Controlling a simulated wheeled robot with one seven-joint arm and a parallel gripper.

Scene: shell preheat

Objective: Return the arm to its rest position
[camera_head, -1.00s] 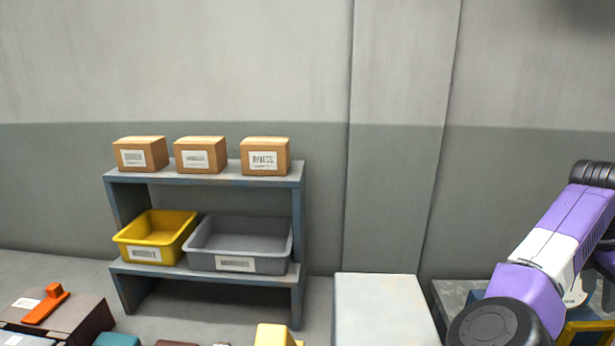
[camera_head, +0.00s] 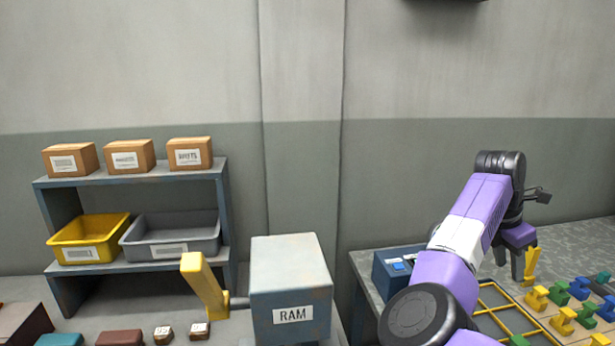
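My purple, white and black arm reaches up from the bottom of the head view and bends over at the right. My gripper (camera_head: 520,264) points down at the right, above the workbench. Its dark fingers show from the side and are small, so I cannot tell whether they are open or shut. A small yellow piece (camera_head: 533,266) shows right beside the fingertips. I cannot tell whether it is held or stands behind them.
A workbench (camera_head: 577,236) at the right bears a yellow grid frame (camera_head: 494,285), several coloured pieces (camera_head: 564,318) and a blue box (camera_head: 391,271) with buttons. A grey box labelled RAM (camera_head: 291,282) with a yellow lever (camera_head: 205,287) stands in the middle. A shelf (camera_head: 226,205) with cartons and bins is left.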

